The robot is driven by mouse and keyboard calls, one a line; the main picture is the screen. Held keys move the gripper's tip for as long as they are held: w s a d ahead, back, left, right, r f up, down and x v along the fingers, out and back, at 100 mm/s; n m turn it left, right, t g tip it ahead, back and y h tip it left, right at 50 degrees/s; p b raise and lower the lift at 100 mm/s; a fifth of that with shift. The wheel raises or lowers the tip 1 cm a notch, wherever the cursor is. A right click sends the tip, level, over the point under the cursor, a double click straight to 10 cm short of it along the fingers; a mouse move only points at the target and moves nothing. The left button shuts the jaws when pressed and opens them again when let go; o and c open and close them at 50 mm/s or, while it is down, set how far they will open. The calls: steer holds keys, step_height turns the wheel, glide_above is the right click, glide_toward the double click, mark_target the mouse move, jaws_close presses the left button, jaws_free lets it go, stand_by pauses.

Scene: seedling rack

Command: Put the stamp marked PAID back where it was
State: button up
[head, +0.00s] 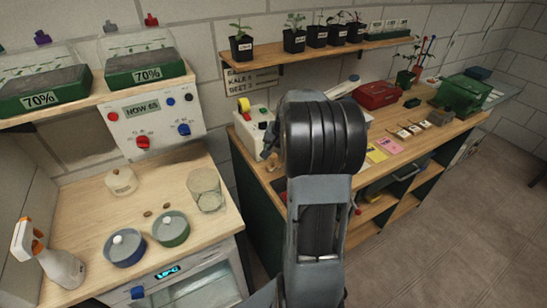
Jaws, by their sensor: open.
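No stamp can be read as PAID in the head view. A row of small dark pieces with pale labels (414,129) lies on the right workbench (455,128); they may be stamps or their places, but the lettering is too small to read. A brownish block (440,117) sits just right of this row, and a small dark item (412,103) lies behind it. My arm rises through the middle of the picture and hides part of the bench. My gripper's fingertips are not visible.
A pink note (390,146) and yellow note (376,155) lie left of the row. A red case (376,95) and green box (464,93) stand behind. Potted seedlings line the wall shelf (330,49). The left counter (85,200) holds dishes, a glass beaker (206,190) and spray bottle (47,255).

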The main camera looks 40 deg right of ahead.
steer(key=v, duration=0.5)
steer(key=s+a+r+n, duration=0.2)
steer(key=a, duration=0.4)
steer(key=s+a+r+n, duration=0.1)
steer(key=s+a+n, duration=0.1)
steer(key=a, duration=0.4)
steer(key=s+a+f+n, duration=0.2)
steer(key=s+a+n, duration=0.4)
steer(key=s+a, duration=0.4)
steer(key=shift+s+a+n+t, duration=0.15)
steer(key=shift+a+n+t, duration=0.2)
steer(key=shift+a, duration=0.35)
